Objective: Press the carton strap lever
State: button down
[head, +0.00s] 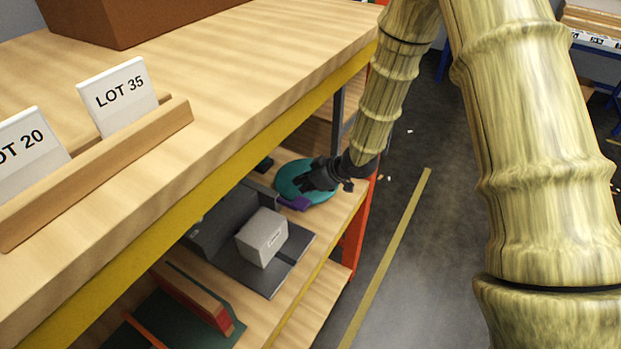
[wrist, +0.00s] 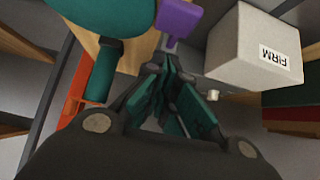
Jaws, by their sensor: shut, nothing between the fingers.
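A purple lever (head: 296,203) sits on the lower shelf between a teal round body and a grey carton. In the wrist view the purple lever (wrist: 181,20) is at the top, with its narrow end just beyond my fingertips. The carton (head: 262,237) stands on a dark grey flat base; in the wrist view the carton (wrist: 255,48) is at upper right with a label reading FIRM. My gripper (head: 309,181) is shut and empty in front of the teal body. In the wrist view my gripper (wrist: 160,63) points at the lever; I cannot tell whether it touches.
The teal round body (head: 292,180) is partly hidden by my gripper. The wooden tabletop (head: 250,40) with its yellow edge overhangs the shelf. An orange post (head: 357,235) stands at the shelf's right end.

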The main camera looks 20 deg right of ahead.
aim_at(304, 202)
jog(key=shift+a+f+p, duration=0.1)
jog(key=shift+f+p, duration=0.7)
jog(key=shift+f, duration=1.3)
